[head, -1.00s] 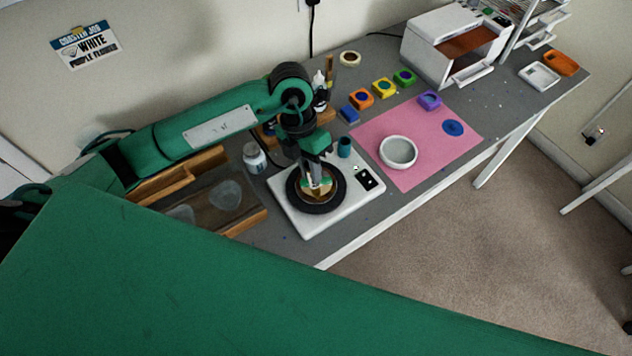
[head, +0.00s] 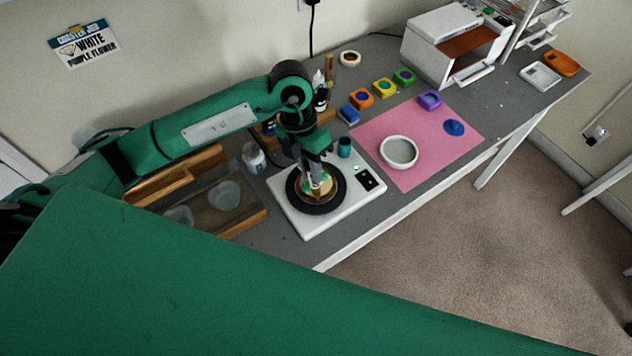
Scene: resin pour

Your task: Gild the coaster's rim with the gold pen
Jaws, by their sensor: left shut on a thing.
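The coaster (head: 327,191), a small disc with gold-brown tones, lies on the round black turntable (head: 301,208) of the white base unit (head: 300,228). My left gripper (head: 316,183) points down over the coaster. It is shut on a slim thing, most likely the gold pen, which its fingers mostly hide. I cannot tell whether the tip touches the rim, and part of the coaster is hidden by the fingers. My right gripper is out of view.
A pink mat (head: 415,175) to the right carries a white round dish (head: 398,152) and a blue blob (head: 454,128). A small teal cup (head: 344,147) stands close behind the turntable.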

